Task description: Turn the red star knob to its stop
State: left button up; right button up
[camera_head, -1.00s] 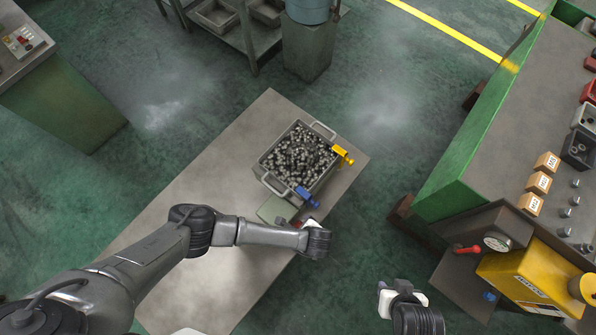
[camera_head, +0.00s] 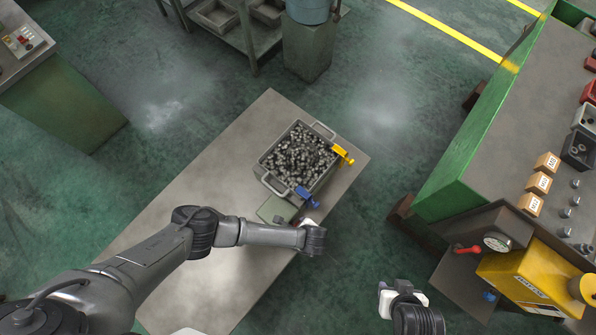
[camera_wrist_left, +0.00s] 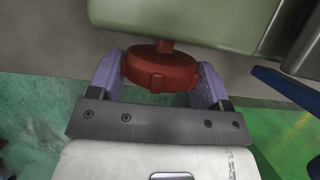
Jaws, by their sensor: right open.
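The red star knob (camera_wrist_left: 160,70) sits under a pale green housing (camera_wrist_left: 190,18) in the left wrist view, on a short red stem. My left gripper (camera_wrist_left: 160,80) has one purple finger on each side of the knob, and both fingers appear to touch its rim. In the head view the green housing (camera_head: 275,210) stands on the bench by the bin, and my left wrist hides the knob. My right gripper (camera_head: 396,288) is open and empty over the floor at the lower right.
A grey bin (camera_head: 264,168) of small metal parts stands on the bench (camera_head: 200,190), with a yellow clamp (camera_head: 343,154) and a blue clamp (camera_head: 307,196) at its side. A green machine (camera_head: 480,125) with a yellow unit (camera_head: 525,278) stands on the right. Open floor lies between.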

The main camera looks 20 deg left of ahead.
pick_arm(q)
jog(key=c, duration=0.4)
jog(key=shift+g, duration=0.3)
jog(key=g+b, duration=0.1)
jog(key=g+y+b, duration=0.1)
jog(key=shift+w+d+f+m+g, duration=0.1)
jog(key=shift+w+f+m+g, duration=0.1)
jog(key=shift+m+g, duration=0.2)
jog(key=shift+w+r+m+g+y+b, duration=0.1)
jog(key=shift+m+g+y+b, duration=0.2)
jog(key=shift+g+y+b, duration=0.8)
jog(key=shift+g, duration=0.3)
jog(key=o, duration=0.9)
jog(key=shift+o, duration=0.2)
